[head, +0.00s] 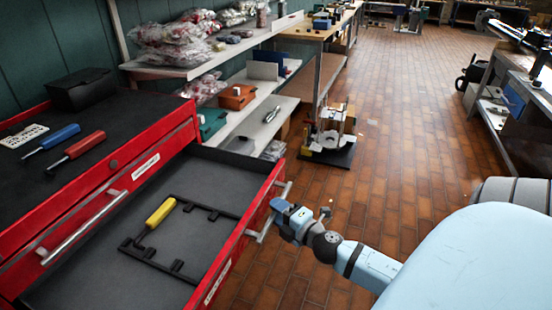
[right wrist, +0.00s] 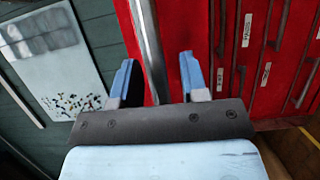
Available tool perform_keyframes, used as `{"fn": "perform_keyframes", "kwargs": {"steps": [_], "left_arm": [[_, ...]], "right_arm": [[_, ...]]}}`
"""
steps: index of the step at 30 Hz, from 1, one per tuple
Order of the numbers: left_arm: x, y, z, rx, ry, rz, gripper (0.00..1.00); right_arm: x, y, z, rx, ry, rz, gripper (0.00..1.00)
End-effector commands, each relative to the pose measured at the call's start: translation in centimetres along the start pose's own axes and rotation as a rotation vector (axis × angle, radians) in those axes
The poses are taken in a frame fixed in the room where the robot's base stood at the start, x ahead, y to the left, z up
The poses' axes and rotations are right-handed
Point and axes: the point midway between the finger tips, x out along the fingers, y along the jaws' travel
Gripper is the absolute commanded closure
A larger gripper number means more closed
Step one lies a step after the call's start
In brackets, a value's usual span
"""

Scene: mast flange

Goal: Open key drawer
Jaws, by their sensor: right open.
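The red tool cabinet's drawer (head: 215,165) stands pulled far out in the head view, with a grey floor inside. A yellow-handled screwdriver (head: 160,212) lies in it by a black holder frame (head: 150,264). The drawer's silver bar handle (head: 268,215) runs along its front. My right gripper (head: 279,208) is at this handle. In the right wrist view, the open fingers (right wrist: 157,78) stand on either side of the silver bar (right wrist: 150,45), with gaps visible on both sides. My left gripper is not in view.
The cabinet top (head: 90,115) holds a blue screwdriver (head: 52,138), a red screwdriver (head: 77,150) and a black box (head: 81,90). Shelves with bags (head: 178,42) stand behind. A small stand (head: 331,135) is on the tiled floor.

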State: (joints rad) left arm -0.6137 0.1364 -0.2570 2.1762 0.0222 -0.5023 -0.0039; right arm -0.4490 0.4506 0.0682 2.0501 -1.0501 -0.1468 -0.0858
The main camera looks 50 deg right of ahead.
Motion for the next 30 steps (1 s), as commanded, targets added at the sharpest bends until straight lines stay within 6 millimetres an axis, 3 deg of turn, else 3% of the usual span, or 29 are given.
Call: {"fn": "perform_keyframes", "kwargs": {"steps": [15,21,30], "left_arm": [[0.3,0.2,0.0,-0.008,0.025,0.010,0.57],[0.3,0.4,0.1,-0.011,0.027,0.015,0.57],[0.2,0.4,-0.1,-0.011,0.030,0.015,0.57]], "right_arm": [[-10.8,-0.2,0.0,0.001,-0.005,-0.002,0.60],[-12.7,0.0,0.0,-0.001,-0.002,-0.001,0.60],[-13.0,0.0,0.0,-0.002,-0.001,0.000,0.60]]}}
